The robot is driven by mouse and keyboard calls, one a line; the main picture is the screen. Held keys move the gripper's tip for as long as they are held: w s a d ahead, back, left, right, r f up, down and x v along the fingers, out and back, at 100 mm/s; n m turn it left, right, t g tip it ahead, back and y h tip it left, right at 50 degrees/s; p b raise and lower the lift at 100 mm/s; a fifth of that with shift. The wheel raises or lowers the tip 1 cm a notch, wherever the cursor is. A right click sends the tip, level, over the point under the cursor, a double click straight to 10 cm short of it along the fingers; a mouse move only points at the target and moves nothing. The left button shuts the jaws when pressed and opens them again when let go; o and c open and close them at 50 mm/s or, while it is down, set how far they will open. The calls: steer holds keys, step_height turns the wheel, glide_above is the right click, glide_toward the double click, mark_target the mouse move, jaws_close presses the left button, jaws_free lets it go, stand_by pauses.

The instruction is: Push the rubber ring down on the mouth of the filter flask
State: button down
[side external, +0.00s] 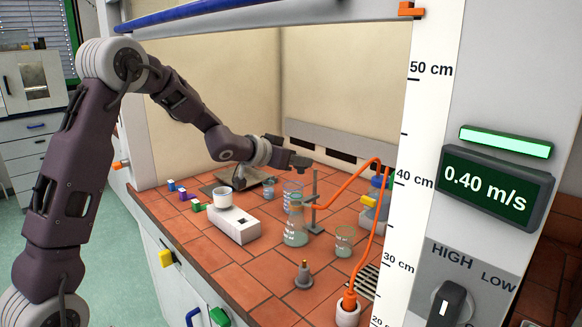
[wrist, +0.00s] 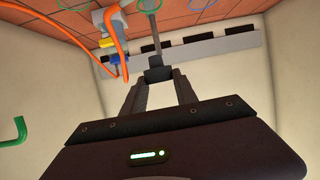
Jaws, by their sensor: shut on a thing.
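The filter flask (side external: 294,236) is clear glass with a pale liquid and stands upright on the tiled bench in the side view. Its narrow neck is in front of a beaker, and I cannot make out clearly whether a ring sits on its mouth. My gripper (side external: 300,163) is in the air above and behind the flask, apart from it. In the wrist view my gripper's fingers (wrist: 158,76) come together on a small dark piece; I cannot tell its shape or whether it is the rubber ring.
A metal stand (side external: 315,205) with an orange hose (side external: 372,215) rises just right of the flask. A small beaker (side external: 344,242) is at the right and a taller beaker (side external: 291,189) behind. A white device (side external: 233,225) is at the left.

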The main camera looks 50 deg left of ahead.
steer(key=shift+s+a+r+m+h, duration=0.25)
steer(key=shift+s+a+m+h, duration=0.15)
steer(key=shift+a+h, duration=0.1)
steer(key=shift+f, duration=0.15)
glide_above(292, 197)
steer(key=shift+s+f, duration=0.1)
steer(key=shift+f, duration=2.55)
steer(key=shift+f, duration=1.45)
steer(key=shift+f, duration=0.1)
steer(key=c, duration=0.9)
jaws_free()
steer(key=shift+s, duration=0.1)
